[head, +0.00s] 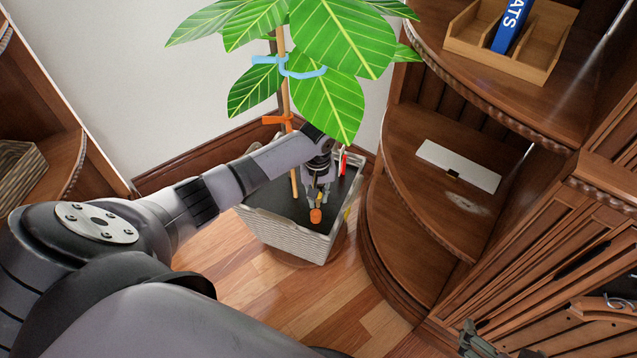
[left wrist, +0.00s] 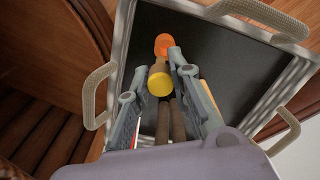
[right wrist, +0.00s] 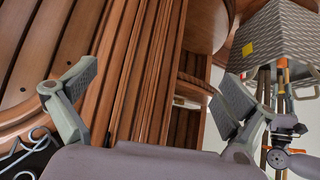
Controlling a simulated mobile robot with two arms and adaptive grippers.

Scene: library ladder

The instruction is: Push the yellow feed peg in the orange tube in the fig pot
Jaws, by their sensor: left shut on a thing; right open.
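The fig pot (head: 290,235), grey and woven, stands on the floor with dark soil inside. My left gripper (head: 317,190) reaches down into it. In the left wrist view my left gripper (left wrist: 153,82) is shut on the yellow feed peg (left wrist: 159,82), whose round yellow end shows between the fingers. The orange tube (head: 315,215) shows just below the fingertips; in the left wrist view the orange tube (left wrist: 163,43) lies just beyond the peg. I cannot tell how deep the peg sits in it. My right gripper (right wrist: 155,95) is open and empty, away from the pot.
The fig's leaves (head: 340,30) and stake, with a blue clip (head: 290,68) and an orange clip (head: 277,119), rise beside my left arm. The floor (head: 250,295) in front is clear.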

